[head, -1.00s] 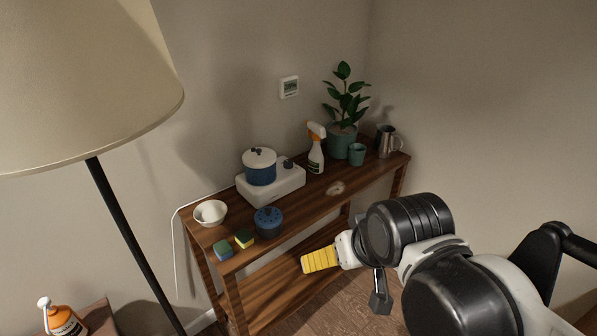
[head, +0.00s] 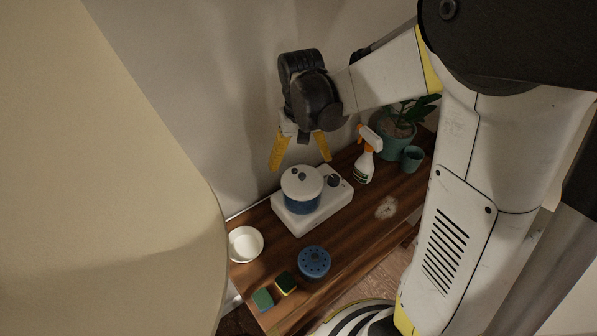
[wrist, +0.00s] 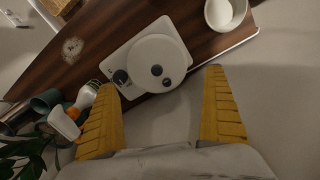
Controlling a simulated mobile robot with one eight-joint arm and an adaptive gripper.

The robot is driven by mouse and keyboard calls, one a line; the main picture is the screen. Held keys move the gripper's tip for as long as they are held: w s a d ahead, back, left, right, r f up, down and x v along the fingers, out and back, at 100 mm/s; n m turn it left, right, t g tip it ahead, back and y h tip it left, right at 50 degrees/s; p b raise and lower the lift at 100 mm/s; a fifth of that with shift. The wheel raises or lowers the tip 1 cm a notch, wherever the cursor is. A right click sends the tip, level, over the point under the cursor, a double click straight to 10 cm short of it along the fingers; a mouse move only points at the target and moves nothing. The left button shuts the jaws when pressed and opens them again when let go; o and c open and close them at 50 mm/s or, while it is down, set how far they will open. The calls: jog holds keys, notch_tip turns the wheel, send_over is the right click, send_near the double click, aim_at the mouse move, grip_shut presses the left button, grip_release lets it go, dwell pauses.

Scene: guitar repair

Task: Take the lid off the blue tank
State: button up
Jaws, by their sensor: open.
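The blue tank (head: 300,205) stands on a white base unit (head: 333,212) on the wooden table. Its white lid (head: 302,182) with a dark knob is on top of it. In the wrist view the lid (wrist: 158,62) hides the tank's blue side, and its knob (wrist: 157,70) is near the middle. My gripper (head: 300,162) is open and empty, above and behind the lid in the head view. In the wrist view its two yellow fingers (wrist: 165,88) are spread wide, with the lid beyond the tips and touching neither.
A white bowl (head: 245,244), a blue perforated round container (head: 314,262) and two sponges (head: 275,291) are on the table's near left. A spray bottle (head: 366,160), a green cup (head: 411,158) and a potted plant (head: 396,135) stand right of the base. A lampshade (head: 110,190) fills the left.

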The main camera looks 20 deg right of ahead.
aim_at(302, 175)
jog(key=f+b, duration=0.1)
jog(key=f, duration=0.3)
jog(key=f+b, duration=0.1)
jog(key=f, duration=0.1)
jog(key=shift+d+f+b, duration=0.25)
jog(key=shift+f+b, duration=0.05)
jog(key=shift+f, duration=0.05)
jog(key=shift+s+r, duration=0.1)
jog(key=shift+s, duration=0.05)
jog(key=c, duration=1.7)
